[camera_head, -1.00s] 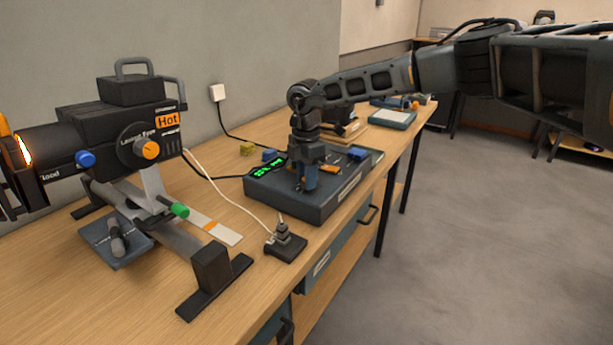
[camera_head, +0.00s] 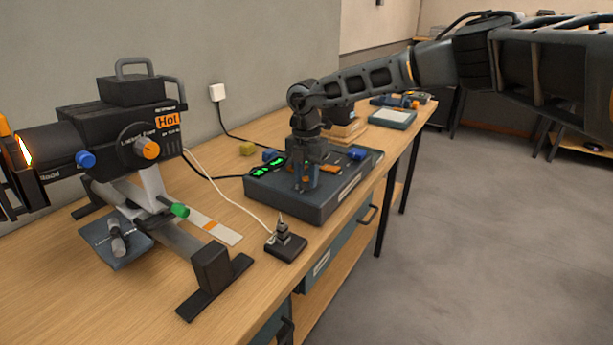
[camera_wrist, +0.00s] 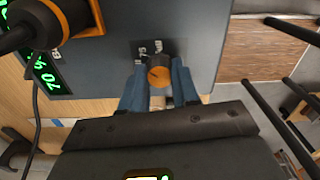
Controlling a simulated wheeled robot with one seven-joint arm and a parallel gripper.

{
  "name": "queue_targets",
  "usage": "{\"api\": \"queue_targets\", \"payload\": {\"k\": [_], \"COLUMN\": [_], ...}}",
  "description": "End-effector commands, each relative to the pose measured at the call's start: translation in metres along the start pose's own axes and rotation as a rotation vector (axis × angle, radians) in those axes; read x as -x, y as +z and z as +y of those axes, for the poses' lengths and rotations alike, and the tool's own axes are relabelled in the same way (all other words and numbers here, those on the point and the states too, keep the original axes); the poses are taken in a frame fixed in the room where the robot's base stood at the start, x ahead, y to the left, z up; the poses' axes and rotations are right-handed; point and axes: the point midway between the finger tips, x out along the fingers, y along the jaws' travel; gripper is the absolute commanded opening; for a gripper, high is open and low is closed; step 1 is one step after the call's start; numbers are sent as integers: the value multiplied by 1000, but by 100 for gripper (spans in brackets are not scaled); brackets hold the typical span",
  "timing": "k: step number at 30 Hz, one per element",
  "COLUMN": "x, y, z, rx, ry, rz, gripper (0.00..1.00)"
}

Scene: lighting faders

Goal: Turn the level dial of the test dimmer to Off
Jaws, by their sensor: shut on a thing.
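The test dimmer (camera_head: 318,212) is a dark grey box on the bench, with a green lit display (camera_head: 268,168) on its top. In the wrist view the dimmer's panel (camera_wrist: 180,20) fills the upper part, and part of its green display (camera_wrist: 42,75) shows at the left. The level dial (camera_wrist: 159,76), a small dark knob with an orange cap, sits between my blue fingertips. My gripper (camera_head: 305,185) points straight down over the dimmer and is shut on this dial. The dial's marks are partly hidden, so I cannot read its setting.
A stage lamp (camera_head: 110,140) marked Hot stands at the left. A small dark block with a stub (camera_head: 286,243) lies in front of the dimmer, by a white cord. The bench's front edge (camera_head: 345,222) is close to the dimmer.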

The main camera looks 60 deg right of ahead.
Motion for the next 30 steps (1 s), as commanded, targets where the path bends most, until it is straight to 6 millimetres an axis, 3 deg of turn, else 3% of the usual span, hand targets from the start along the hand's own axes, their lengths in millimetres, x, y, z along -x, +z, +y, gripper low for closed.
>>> {"api": "queue_targets", "payload": {"k": [30], "x": [1], "y": [1], "z": [1], "rx": [965], "ry": [0], "rz": [-3], "gripper": [0]}}
